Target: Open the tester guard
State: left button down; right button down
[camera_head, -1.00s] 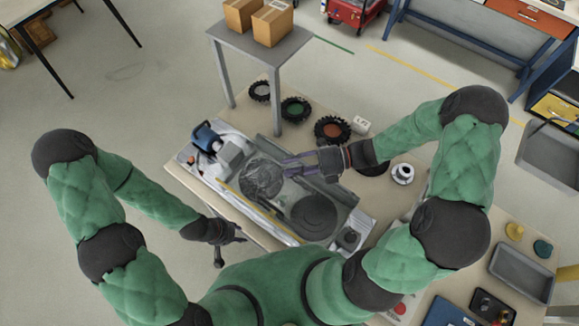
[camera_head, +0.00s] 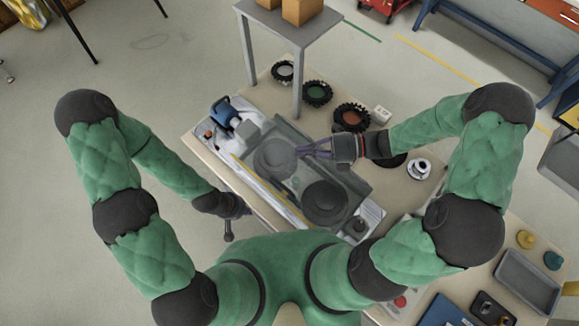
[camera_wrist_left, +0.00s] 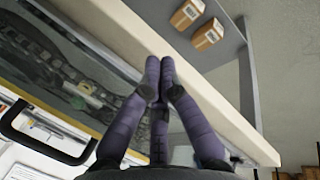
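The tester (camera_head: 228,155) lies on the table, with a blue motor (camera_head: 223,111) at its far left end and two round discs in a grey bed. A grey see-through guard (camera_head: 322,158) seems to lie over the discs; its exact edges are hard to tell. A black bar handle (camera_wrist_left: 45,135) beside a yellow strip shows in the left wrist view. My left gripper (camera_head: 243,208) is off the tester's near left side, its fingers (camera_wrist_left: 162,65) drawn together with nothing seen between them. My right gripper (camera_head: 303,148) is above the tester's far side, fingers spread and pointing left.
A grey stand (camera_head: 290,28) with cardboard boxes rises behind the tester. Several wheels, one with an orange hub (camera_head: 351,118), lie along the far table edge. A grey tray (camera_head: 527,281) is at the lower right. Open floor lies to the left.

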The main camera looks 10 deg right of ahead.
pick_arm(q)
notch_tip(320, 180, up, 8)
jog(key=d+n+t, duration=0.2)
jog(key=d+n, duration=0.1)
jog(key=n, duration=0.6)
jog(key=n+t+h, duration=0.2)
jog(key=n, duration=1.1)
send_near(279, 197)
jog(key=shift+n, duration=0.3)
jog(key=shift+w+d+r+x, duration=0.1)
jog(key=shift+d+r+x, duration=0.1)
jog(key=shift+x, duration=1)
jog(key=shift+w+d+r+x, duration=0.1)
jog(key=shift+d+r+x, duration=0.1)
jog(key=shift+x, duration=1)
jog(key=shift+w+d+r+x, duration=0.1)
jog(key=shift+d+x, duration=0.05)
jog(key=shift+x, duration=1.05)
jog(key=shift+d+r, duration=0.1)
jog(key=shift+r, duration=0.05)
jog(key=shift+w+r, duration=0.1)
jog(key=shift+r, duration=0.55)
pick_arm(e)
jog(key=c, duration=1.4)
grip_release()
